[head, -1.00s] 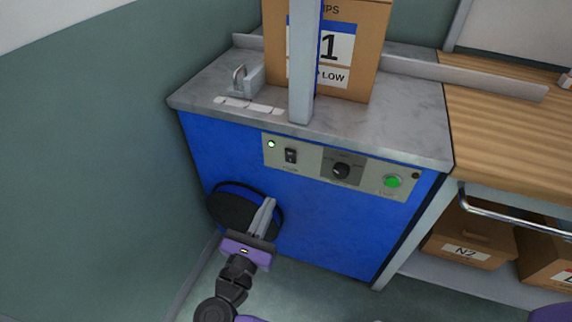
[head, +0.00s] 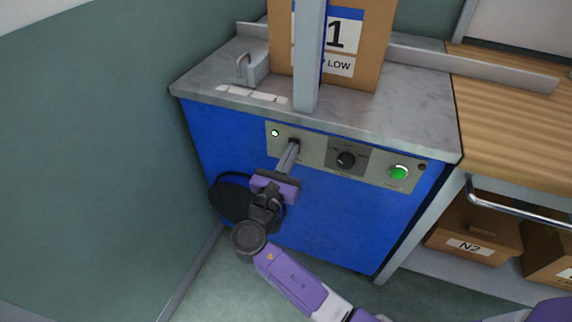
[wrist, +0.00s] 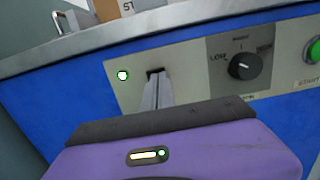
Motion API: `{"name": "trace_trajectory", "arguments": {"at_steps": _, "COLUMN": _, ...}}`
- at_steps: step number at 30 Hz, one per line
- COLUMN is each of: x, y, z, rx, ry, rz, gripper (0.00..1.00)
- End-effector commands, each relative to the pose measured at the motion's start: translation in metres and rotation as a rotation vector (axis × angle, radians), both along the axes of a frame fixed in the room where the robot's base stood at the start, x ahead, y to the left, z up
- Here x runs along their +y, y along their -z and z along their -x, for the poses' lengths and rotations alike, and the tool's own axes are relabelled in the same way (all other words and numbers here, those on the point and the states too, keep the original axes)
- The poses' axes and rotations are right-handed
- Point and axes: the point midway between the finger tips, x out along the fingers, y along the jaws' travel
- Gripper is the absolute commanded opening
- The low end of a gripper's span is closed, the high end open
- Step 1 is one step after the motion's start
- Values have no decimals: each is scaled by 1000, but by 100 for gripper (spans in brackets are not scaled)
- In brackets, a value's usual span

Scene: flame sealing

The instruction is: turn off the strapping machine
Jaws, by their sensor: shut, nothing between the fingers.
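The strapping machine (head: 310,225) is a blue cabinet with a grey metal top. Its front panel (head: 378,168) holds a lit green-white lamp (head: 275,132), a black power switch (wrist: 154,71), a black dial (head: 346,160) and a green start button (head: 399,172). My gripper (head: 294,146) is shut and empty, with its fingertips at the power switch. In the wrist view the fingers (wrist: 157,82) cover most of the switch, so its position is hidden. Contact cannot be told for sure. The lamp also glows in the wrist view (wrist: 123,76).
A cardboard box (head: 360,60) stands on the machine top behind a grey upright post (head: 308,55). A wooden bench (head: 500,120) adjoins at right, with a metal rail (head: 520,211) and boxes (head: 470,240) below. A green wall is at left.

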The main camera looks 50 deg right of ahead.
Motion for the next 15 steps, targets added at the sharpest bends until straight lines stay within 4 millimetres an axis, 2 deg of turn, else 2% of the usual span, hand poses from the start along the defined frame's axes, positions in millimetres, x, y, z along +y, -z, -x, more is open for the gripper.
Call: {"name": "trace_trajectory", "arguments": {"at_steps": 15, "x": -4, "y": -4, "z": -2, "rx": 4, "ry": -1, "rz": -7, "gripper": 0}}
